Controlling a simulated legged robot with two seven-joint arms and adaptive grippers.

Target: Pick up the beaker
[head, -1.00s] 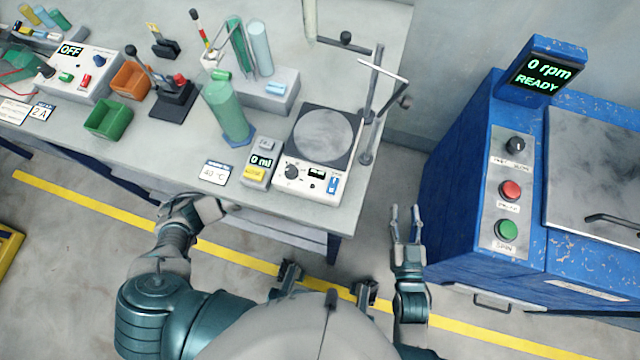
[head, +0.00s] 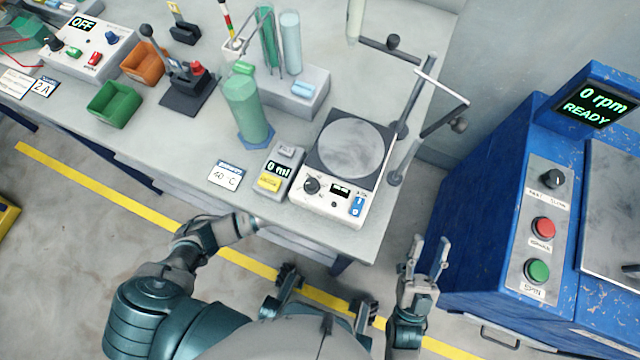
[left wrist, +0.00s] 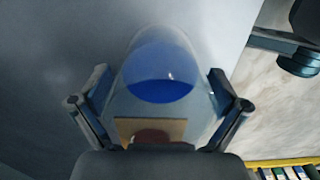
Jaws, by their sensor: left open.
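A clear rounded vessel with a blue patch and a tan panel (left wrist: 160,80), which looks like the beaker, fills the middle of the left wrist view. It stands between the two spread fingers of my left gripper (left wrist: 160,98), with visible gaps at the fingertips. In the head view my left gripper (head: 250,226) is at the bench's front edge, its tips partly hidden; I cannot make out the beaker there. My right gripper (head: 429,246) is open and empty, upright between the bench and the blue machine.
The bench (head: 185,145) carries a hot plate stirrer (head: 350,148), a small meter (head: 278,172), a tall green cylinder (head: 246,108), and green (head: 115,103) and orange (head: 143,62) bins. A blue machine (head: 490,210) stands at right.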

